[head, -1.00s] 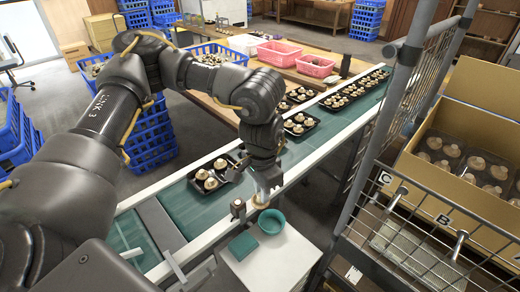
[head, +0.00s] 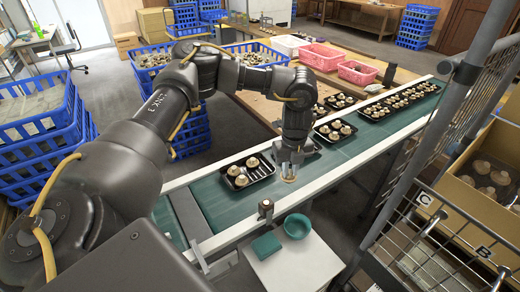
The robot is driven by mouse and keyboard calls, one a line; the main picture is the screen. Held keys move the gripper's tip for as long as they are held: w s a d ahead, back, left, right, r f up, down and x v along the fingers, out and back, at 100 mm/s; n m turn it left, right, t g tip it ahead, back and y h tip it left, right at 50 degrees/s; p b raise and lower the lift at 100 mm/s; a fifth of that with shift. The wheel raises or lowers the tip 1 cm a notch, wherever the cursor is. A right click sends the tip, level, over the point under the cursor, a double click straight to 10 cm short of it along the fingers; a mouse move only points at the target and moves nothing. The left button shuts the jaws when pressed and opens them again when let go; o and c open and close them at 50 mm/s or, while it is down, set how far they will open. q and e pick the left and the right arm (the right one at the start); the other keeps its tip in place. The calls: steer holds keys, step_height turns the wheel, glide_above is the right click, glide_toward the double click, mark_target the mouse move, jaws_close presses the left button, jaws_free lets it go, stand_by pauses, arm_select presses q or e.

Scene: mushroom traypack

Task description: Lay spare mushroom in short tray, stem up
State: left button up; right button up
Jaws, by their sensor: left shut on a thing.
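The short tray (head: 262,178) is a black tray on the green conveyor belt, with three pale brown mushrooms (head: 241,181) in it and bare black floor at its right side. My left gripper (head: 289,174) is just right of this tray, pointing down over the belt. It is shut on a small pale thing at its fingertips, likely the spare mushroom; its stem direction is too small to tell. Another dark tray behind the gripper is mostly hidden. My right gripper is out of view.
More filled trays (head: 335,131) stand farther up the belt (head: 222,205). A teal bowl (head: 297,227) and a teal block (head: 266,246) sit on a white stand in front. A small post (head: 265,209) stands at the belt's near edge. A wire cage (head: 450,225) is at the right.

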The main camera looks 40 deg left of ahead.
arm_select(q)
steer(key=w+a+f+m, duration=0.2)
steer(key=a+m, duration=0.6)
steer(key=m, duration=0.2)
steer(key=w+a+f+m, duration=0.2)
steer(key=a+m, duration=0.6)
steer(key=m, duration=0.2)
steer(key=shift+w+f+m+p, duration=0.15)
steer(key=shift+w+m+p, duration=0.2)
steer(key=shift+m+p, duration=0.05)
steer(key=shift+f, duration=0.15)
step_height(320, 180, down, 5)
steer(key=b, duration=0.5)
steer(key=shift+f+b, duration=0.35)
steer(key=shift+f, duration=0.65)
